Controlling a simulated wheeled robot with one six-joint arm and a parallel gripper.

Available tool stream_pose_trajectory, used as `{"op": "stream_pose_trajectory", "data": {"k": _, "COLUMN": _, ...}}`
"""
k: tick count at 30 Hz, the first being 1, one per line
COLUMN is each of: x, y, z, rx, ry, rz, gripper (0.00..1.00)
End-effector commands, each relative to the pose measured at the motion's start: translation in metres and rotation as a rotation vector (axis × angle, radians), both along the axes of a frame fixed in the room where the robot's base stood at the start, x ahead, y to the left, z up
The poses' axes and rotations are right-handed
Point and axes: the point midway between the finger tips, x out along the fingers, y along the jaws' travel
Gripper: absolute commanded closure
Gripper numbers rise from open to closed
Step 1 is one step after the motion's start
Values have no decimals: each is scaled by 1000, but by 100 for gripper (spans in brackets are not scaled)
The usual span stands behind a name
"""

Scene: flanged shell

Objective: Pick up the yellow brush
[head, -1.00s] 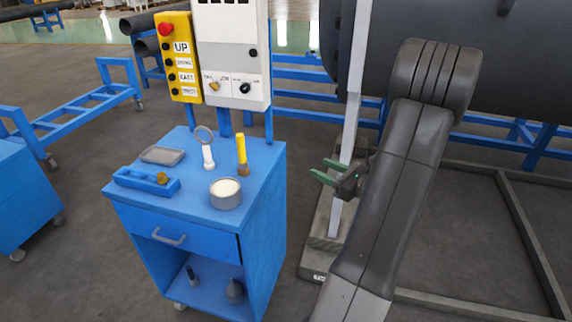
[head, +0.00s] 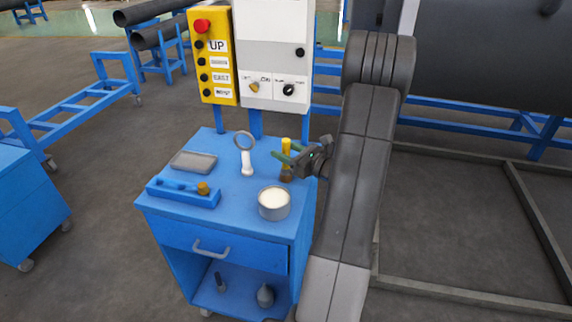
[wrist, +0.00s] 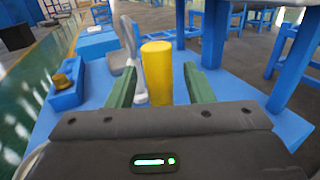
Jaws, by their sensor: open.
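The yellow brush (head: 286,158) stands upright on the blue cabinet top, its brown lower end down. My gripper (head: 287,156) is open at the brush, with green fingers pointing left. In the wrist view the yellow handle (wrist: 157,74) stands between the two green fingers (wrist: 163,88), with a gap on each side. The fingers do not appear to touch it. The lower part of the brush is hidden behind my gripper body in the wrist view.
On the blue cabinet (head: 225,222) stand a white-handled magnifier (head: 247,167) left of the brush, a round tin (head: 274,203) in front, a blue tool (head: 182,193) and a grey tray (head: 194,161). A yellow control box (head: 213,58) rises behind.

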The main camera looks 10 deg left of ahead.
Motion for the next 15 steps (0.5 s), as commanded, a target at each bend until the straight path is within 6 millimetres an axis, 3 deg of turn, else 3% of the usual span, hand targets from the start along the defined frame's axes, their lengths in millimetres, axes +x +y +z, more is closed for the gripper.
{"op": "stream_pose_trajectory", "data": {"k": 2, "x": 0, "y": 0, "z": 0, "rx": 0, "ry": 0, "rz": 0, "gripper": 53}}
{"op": "stream_pose_trajectory", "data": {"k": 9, "x": 0, "y": 0, "z": 0, "rx": 0, "ry": 0, "rz": 0, "gripper": 100}}
{"op": "stream_pose_trajectory", "data": {"k": 15, "x": 0, "y": 0, "z": 0, "rx": 0, "ry": 0, "rz": 0, "gripper": 100}}
